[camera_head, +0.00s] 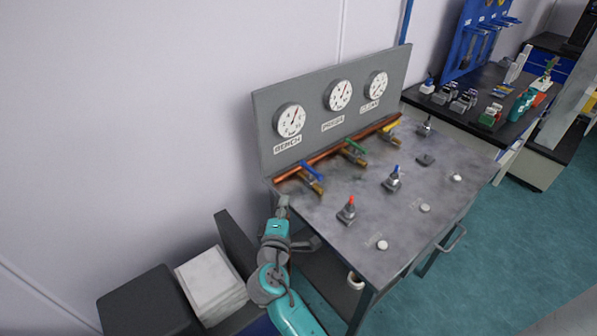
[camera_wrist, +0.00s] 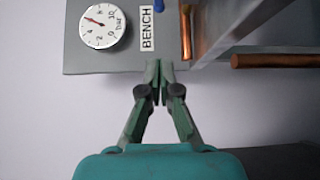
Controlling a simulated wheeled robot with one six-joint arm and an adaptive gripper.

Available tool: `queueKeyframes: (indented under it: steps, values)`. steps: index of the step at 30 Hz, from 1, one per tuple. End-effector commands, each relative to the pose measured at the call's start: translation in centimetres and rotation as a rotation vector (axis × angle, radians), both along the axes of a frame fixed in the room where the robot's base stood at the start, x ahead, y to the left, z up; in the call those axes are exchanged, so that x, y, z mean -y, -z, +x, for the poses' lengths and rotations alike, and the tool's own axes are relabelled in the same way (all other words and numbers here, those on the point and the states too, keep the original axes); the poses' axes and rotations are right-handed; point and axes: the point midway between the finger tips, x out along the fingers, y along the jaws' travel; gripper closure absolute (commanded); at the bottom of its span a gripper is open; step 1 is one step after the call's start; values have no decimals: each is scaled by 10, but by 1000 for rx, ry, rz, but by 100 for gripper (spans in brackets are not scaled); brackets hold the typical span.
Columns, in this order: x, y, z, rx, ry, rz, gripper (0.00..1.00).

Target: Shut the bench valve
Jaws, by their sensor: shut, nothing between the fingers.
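The bench valve (camera_head: 314,187) is a brass body with a blue lever (camera_head: 312,171), on the copper pipe below the BENCH gauge (camera_head: 290,120). The lever appears to lie along the brass body, across the pipe. My gripper (camera_head: 283,201) is shut and empty, left of the valve near the table's left end and apart from the lever. In the wrist view my gripper's fingertips (camera_wrist: 160,68) meet just below the BENCH label. A bit of the blue lever (camera_wrist: 157,5) shows at the top edge there; the rest is out of frame.
A green-lever valve (camera_head: 355,147) and a yellow-lever valve (camera_head: 390,127) sit farther right on the copper pipe (camera_head: 332,149). Red (camera_head: 350,208) and blue (camera_head: 393,177) topped fittings stand on the grey tabletop (camera_head: 335,240). The gauge panel (camera_head: 265,105) rises behind the pipe.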

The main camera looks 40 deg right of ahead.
Motion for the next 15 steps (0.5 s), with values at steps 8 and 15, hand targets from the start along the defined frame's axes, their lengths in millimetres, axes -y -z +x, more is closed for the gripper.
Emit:
queueKeyframes:
  steps: [8, 15]
  values:
    - [10, 0, 10, 1, 1, 1, 100]
    - [39, -1, 40, 1, 2, 1, 100]
